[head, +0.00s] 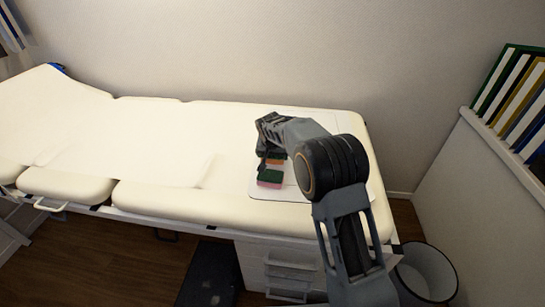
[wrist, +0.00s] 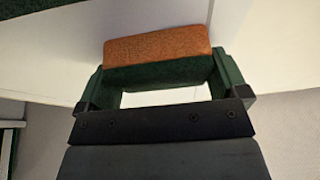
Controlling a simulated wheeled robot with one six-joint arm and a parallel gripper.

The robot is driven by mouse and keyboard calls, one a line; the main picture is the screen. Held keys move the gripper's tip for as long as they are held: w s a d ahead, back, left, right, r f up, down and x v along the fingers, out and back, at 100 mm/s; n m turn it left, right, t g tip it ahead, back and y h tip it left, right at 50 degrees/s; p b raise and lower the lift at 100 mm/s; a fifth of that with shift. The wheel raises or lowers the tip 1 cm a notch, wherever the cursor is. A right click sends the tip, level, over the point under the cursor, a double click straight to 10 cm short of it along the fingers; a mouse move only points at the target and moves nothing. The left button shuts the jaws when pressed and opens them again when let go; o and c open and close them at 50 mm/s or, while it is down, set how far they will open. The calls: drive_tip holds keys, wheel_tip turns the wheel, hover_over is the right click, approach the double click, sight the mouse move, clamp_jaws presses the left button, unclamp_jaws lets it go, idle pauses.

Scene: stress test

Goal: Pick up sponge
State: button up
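An orange and green sponge (head: 275,161) is at my gripper, over the right end of the cream padded bed. In the wrist view the sponge (wrist: 158,47) spans the gap between the two fingers of my gripper (wrist: 160,75), with its ends against both. My gripper (head: 266,153) looks shut on it. Whether the sponge still touches the surface below is not clear. A second sponge, pink and green (head: 270,178), lies just in front of it on a thin pale sheet (head: 265,194).
The padded bed (head: 160,206) stretches left along the wall. Binders (head: 510,95) stand on a ledge at the right. A white bin (head: 427,275) and drawers (head: 290,270) are below the bed's right end.

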drive_tip(key=c, duration=0.5)
drive_tip(key=shift+r, duration=0.55)
wheel_tip(320, 180, up, 2)
drive_tip(key=shift+r+p, duration=0.1)
drive_tip(key=shift+p, duration=0.25)
drive_tip(key=s+d+r, duration=0.2)
drive_tip(key=s+r, duration=0.7)
drive_tip(key=s, duration=0.4)
drive_tip(key=shift+s+d+r+p, duration=0.35)
drive_tip(key=shift+s+d+p, duration=0.05)
drive_tip(key=shift+p, duration=0.05)
